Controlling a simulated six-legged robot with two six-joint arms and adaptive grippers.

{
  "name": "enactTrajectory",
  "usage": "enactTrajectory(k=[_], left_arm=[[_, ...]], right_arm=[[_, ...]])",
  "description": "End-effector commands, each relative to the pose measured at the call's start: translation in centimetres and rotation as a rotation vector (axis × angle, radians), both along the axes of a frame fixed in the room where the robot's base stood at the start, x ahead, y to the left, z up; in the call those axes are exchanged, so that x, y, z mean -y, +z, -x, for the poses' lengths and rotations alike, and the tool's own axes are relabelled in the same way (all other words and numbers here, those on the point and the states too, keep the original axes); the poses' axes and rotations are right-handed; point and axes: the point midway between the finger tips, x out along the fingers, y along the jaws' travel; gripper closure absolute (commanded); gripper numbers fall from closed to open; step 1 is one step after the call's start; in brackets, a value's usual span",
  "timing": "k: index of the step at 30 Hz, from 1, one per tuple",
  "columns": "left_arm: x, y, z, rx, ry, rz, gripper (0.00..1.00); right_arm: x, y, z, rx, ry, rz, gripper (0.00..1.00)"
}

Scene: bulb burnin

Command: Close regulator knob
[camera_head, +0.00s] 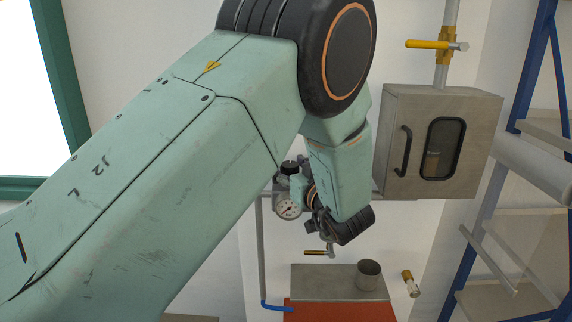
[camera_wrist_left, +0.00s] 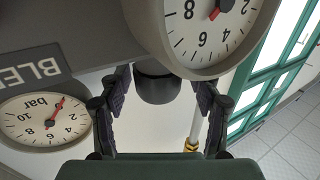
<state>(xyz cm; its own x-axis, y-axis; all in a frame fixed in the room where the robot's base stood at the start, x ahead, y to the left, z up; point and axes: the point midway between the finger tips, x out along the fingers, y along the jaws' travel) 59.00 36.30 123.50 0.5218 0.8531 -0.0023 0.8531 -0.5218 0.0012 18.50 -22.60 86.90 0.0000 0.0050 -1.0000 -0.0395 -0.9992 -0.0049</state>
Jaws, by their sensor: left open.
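The regulator's black round knob (camera_wrist_left: 158,88) shows in the left wrist view. It sits between the two fingers of my open left gripper (camera_wrist_left: 163,92), with a visible gap on each side. A large white gauge (camera_wrist_left: 212,35) with a red needle is just above it, and a second gauge marked bar (camera_wrist_left: 42,121) is at the lower left. In the head view my left gripper (camera_head: 314,208) is at the regulator, beside a small white gauge (camera_head: 288,208). A black cap (camera_head: 290,168) shows above that gauge. My wrist hides much of the regulator.
A metal box with a window (camera_head: 440,145) hangs to the right of my wrist. A yellow-handled valve (camera_head: 428,44) is on the pipe above it. Below stand a metal cup (camera_head: 368,274) and an orange unit (camera_head: 340,311). A blue rack (camera_head: 475,220) is at right.

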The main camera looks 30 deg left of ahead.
Motion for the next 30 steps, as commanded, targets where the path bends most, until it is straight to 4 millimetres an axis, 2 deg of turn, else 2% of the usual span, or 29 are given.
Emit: enactTrajectory(k=[7,26,30], left_arm=[[0.17,0.01,0.09,0.0,0.0,0.0,0.37],[-0.04,-0.14,0.0,-0.002,-0.001,0.002,0.9],[-0.09,-0.15,-0.03,-0.002,0.012,0.001,0.92]], right_arm=[[0.0,-0.01,-0.02,0.0,0.0,0.0,1.0],[0.0,-0.02,-0.01,0.0,0.0,0.0,1.0],[0.0,0.04,-0.01,0.0,0.0,0.0,1.0]])
